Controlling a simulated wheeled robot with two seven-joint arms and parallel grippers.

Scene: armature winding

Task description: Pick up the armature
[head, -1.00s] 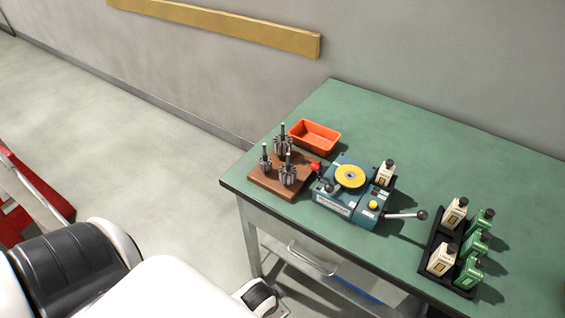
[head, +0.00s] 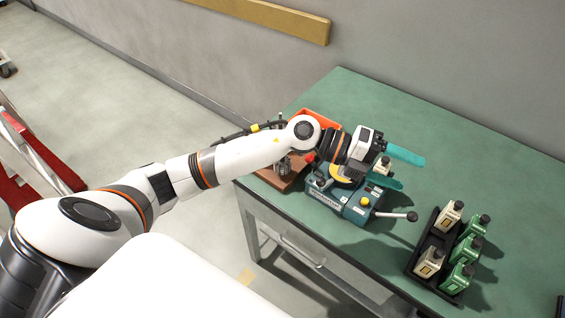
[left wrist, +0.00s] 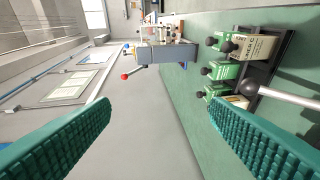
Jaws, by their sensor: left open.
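The armatures stand on a brown wooden block (head: 270,180) at the table's left end. My left arm covers most of them in the head view. The grey toothed core of one armature (head: 284,164) shows below the arm. My left gripper (head: 413,173) is open, with its teal fingers apart and pointing right, above the right side of the teal winding machine. The open fingers (left wrist: 160,102) also show in the left wrist view, where I see no armature. My right gripper is out of view.
The winding machine (head: 352,212) has a lever (head: 398,216) on its right. An orange bin (head: 318,118) is partly hidden behind my arm. A black rack (head: 424,241) holds cream and green bottles at right. The back of the green table (head: 440,140) is clear.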

